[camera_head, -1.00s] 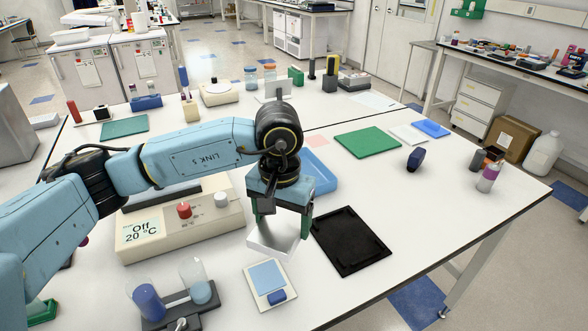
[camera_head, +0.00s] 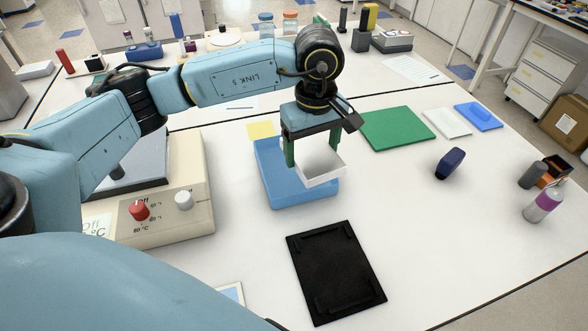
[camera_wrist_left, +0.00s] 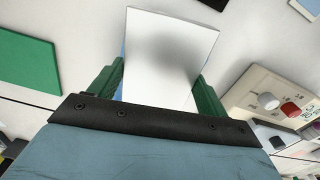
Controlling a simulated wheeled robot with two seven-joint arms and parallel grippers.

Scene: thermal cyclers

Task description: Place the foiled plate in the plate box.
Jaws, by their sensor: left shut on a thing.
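The foiled plate (camera_head: 322,174) is a pale silvery rectangle, held flat between the green fingers of my left gripper (camera_head: 314,156). It hangs over the right part of an open blue box (camera_head: 268,178), which appears to be the plate box. I cannot tell how high it is above the box floor or whether it touches the rim. In the left wrist view the plate (camera_wrist_left: 168,62) fills the space between the two fingers (camera_wrist_left: 157,95), and a strip of blue shows beside it. My right gripper is not in view.
A black flat tray (camera_head: 336,275) lies in front of the blue box. A thermal cycler (camera_head: 165,195) with knobs stands left. A green mat (camera_head: 398,128), a dark blue object (camera_head: 450,163) and a bottle (camera_head: 543,205) are right. The table's front right is clear.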

